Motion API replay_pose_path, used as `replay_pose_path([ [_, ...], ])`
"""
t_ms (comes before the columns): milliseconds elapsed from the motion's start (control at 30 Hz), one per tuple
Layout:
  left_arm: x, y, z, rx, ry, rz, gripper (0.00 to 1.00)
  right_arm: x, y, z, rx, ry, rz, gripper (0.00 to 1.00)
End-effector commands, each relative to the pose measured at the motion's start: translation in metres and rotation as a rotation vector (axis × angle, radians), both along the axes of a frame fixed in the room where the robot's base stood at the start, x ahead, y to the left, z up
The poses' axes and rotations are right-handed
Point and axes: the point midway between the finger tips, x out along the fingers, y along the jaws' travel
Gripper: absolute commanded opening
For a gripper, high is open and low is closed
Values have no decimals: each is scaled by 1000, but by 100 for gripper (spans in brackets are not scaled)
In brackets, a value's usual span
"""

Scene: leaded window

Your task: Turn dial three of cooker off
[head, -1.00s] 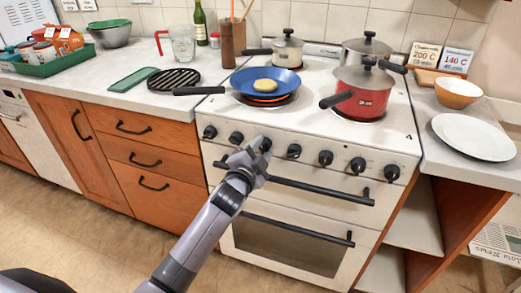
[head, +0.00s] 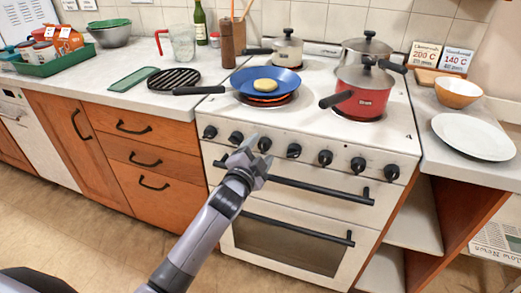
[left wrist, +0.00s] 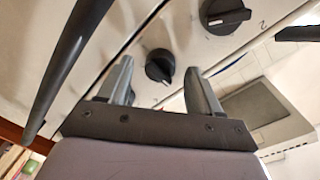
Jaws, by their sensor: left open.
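The white cooker (head: 308,133) has a row of several black dials on its front panel. Dial three from the left (head: 264,144) shows just above and beside my left gripper (head: 254,153). The left gripper is open and empty, in front of the panel, with a gap to the dials. In the left wrist view a black dial (left wrist: 160,66) shows beyond and between the open fingers (left wrist: 159,78). Another dial (left wrist: 224,13) is above right, with a figure 2 near it. I cannot tell the dials' settings. My right gripper is out of view.
A blue pan (head: 263,82) with food stands over a glowing orange-red burner at front left. A red pot (head: 363,92) stands at front right, with two more pots behind. The black upper oven handle (head: 320,190) runs below the dials.

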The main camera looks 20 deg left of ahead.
Motion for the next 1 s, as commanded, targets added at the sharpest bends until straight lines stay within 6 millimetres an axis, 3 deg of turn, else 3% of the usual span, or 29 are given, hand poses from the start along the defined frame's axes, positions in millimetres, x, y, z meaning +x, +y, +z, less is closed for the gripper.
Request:
replay_pose_path([
  [500, -59, 4, 3, -1, 1, -1, 64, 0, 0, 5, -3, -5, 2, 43],
  [1000, -64, 4, 4, -1, 0, 0, 64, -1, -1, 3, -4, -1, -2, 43],
])
